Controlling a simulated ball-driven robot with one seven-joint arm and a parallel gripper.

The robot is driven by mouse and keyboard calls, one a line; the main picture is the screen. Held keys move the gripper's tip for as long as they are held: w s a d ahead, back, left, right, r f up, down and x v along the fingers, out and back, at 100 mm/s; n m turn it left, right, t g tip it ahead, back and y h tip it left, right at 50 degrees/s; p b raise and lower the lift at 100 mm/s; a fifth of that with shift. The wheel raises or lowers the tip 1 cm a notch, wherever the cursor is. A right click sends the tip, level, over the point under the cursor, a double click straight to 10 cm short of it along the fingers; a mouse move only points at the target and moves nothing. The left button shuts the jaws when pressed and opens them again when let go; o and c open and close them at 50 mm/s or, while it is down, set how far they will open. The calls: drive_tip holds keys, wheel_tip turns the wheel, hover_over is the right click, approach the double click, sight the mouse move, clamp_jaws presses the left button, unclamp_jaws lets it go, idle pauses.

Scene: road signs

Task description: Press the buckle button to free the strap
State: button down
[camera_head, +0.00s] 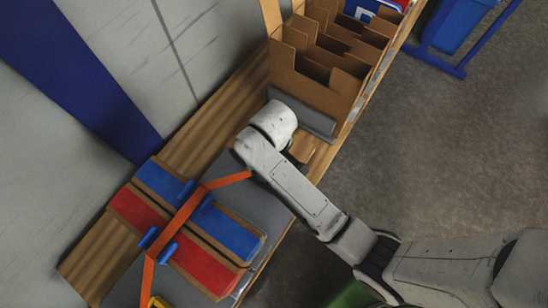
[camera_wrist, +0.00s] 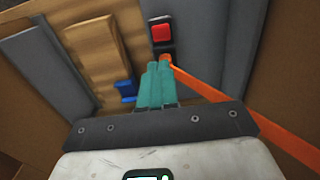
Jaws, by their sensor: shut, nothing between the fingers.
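The buckle (camera_wrist: 162,47) is a dark block with a red button (camera_wrist: 162,33) on top, seen in the wrist view. The orange strap (camera_wrist: 240,118) meets the buckle's near end and runs off to the lower right. My gripper (camera_wrist: 160,66) has teal fingers, shut together and empty, just below the button in the picture and overlapping the buckle's near end. I cannot tell if they touch it. In the head view the strap (camera_head: 189,206) crosses a stack of red and blue panels (camera_head: 226,232). There my arm hides the buckle and the fingers.
The panels lie on a grey mat (camera_head: 226,179) on a wooden bench (camera_head: 203,121). Blue corner pieces (camera_wrist: 125,90) sit on the panel edges under the strap. A cardboard divider box (camera_head: 298,84) stands behind my arm. A blue bin (camera_head: 458,25) stands on the floor at upper right.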

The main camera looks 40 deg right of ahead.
wheel_tip(320, 180, down, 13)
drive_tip(key=shift+r, duration=0.2)
idle(0.4)
drive_tip(key=shift+s+f+b, duration=0.1)
drive_tip(key=shift+f+b, duration=0.45)
drive_tip(key=shift+f, duration=0.35)
drive_tip(key=shift+s+f, duration=0.25)
drive_tip(key=shift+f, duration=0.2)
drive_tip(key=shift+w+r+p, duration=0.1)
drive_tip(key=shift+r+p, duration=0.35)
drive_tip(key=shift+r, duration=0.1)
wheel_tip(320, 180, up, 14)
drive_tip(key=p, duration=0.3)
drive_tip(key=shift+w+r, duration=0.15)
drive_tip(key=shift+w, duration=0.25)
